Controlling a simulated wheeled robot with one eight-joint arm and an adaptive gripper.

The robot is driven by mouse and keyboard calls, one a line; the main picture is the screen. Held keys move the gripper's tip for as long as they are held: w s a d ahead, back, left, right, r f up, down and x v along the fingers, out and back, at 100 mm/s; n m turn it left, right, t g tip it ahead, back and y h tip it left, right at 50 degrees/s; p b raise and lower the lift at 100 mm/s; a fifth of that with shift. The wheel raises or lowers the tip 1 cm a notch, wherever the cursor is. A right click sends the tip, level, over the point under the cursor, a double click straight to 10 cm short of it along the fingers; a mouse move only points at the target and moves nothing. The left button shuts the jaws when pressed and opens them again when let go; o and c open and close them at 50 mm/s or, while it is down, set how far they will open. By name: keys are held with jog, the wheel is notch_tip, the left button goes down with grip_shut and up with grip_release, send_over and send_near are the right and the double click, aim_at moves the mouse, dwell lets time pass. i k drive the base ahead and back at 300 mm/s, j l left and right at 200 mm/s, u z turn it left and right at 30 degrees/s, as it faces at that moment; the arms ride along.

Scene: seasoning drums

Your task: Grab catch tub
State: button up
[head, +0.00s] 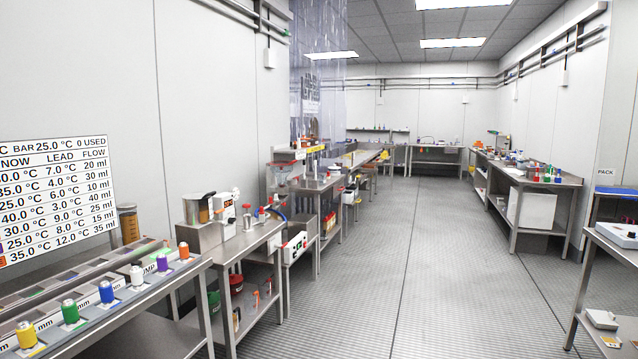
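My gripper is not in view. I cannot tell for sure which thing is the catch tub. Several containers could be it: a steel and amber container (199,208) on the near steel bench at left, and a tall amber container (129,223) behind the near drum rack. A dark green tub (213,302) and a red-topped tub (236,283) stand on the bench's lower shelf, small and partly hidden by the bench.
A sloped rack with several coloured drums, such as a yellow one (26,334), stands front left under a white board (55,200). The steel bench (225,247) and others line the left wall. Tables (524,182) line the right. The grated floor (415,260) between is clear.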

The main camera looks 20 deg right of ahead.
aim_at(320, 179)
jog(key=i+l+z, duration=0.25)
jog(key=i, duration=0.2)
jog(key=i+l+z, duration=0.1)
jog(key=i+z, duration=0.15)
jog(key=i, duration=0.2)
jog(key=i+z, duration=0.25)
jog(key=i, duration=4)
jog(key=i+u, duration=0.2)
jog(key=i, duration=0.25)
jog(key=i+l+u, duration=0.15)
jog(key=i, duration=0.3)
jog(key=i+l+u, duration=0.2)
jog(key=i, duration=0.2)
jog(key=i+l+u, duration=1.3)
jog(key=l, duration=0.35)
